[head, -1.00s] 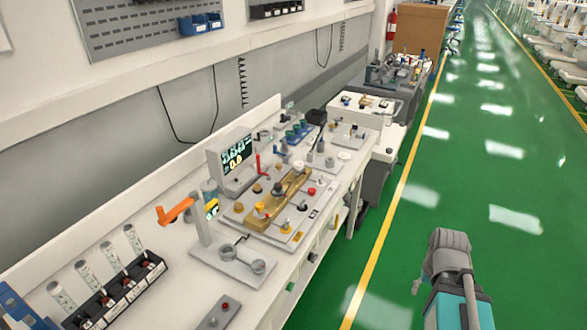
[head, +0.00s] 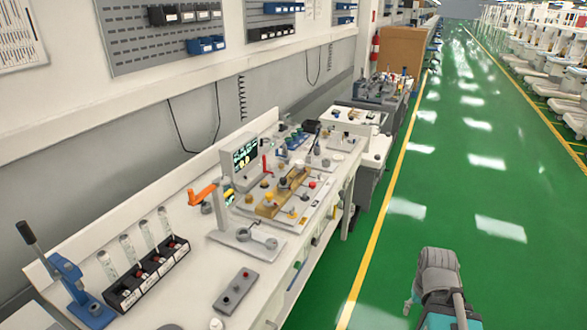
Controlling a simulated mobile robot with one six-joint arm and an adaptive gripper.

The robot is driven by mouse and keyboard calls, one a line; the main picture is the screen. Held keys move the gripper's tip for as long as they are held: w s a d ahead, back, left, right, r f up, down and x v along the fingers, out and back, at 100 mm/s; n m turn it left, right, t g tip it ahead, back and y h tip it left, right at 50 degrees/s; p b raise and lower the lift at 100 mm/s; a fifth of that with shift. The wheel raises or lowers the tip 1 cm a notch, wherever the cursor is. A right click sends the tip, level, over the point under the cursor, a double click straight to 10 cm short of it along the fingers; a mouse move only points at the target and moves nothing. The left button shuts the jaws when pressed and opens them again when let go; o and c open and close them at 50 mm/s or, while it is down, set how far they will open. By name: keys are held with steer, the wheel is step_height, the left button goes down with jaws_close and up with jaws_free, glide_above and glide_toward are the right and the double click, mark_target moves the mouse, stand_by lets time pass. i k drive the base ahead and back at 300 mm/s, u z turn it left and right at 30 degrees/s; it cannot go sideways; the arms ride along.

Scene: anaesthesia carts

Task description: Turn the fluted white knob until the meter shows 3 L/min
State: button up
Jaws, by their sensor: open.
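Several upright clear flow tubes (head: 145,233) stand in a black block (head: 145,274) with small red knobs and white labels, at the left of the bench. A display (head: 245,155) with bright digits stands farther along the bench; its reading is too small to tell now. A small round white part (head: 215,323) shows at the bottom edge, and a pale round part lies farther back near the display's panel. I cannot tell which, if either, is the fluted white knob. My arm shows at the lower right, over the floor and apart from the bench. My gripper's fingertips are not visible.
The long white bench (head: 203,268) carries a blue lever press (head: 70,285), a stand with an orange handle (head: 202,195), a grey button box (head: 236,290) and a wooden valve panel (head: 283,192).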

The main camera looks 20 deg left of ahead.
mark_target(299, 164)
steer(key=u, duration=0.05)
steer(key=k, duration=0.1)
steer(key=u, duration=0.3)
steer(key=i, duration=1)
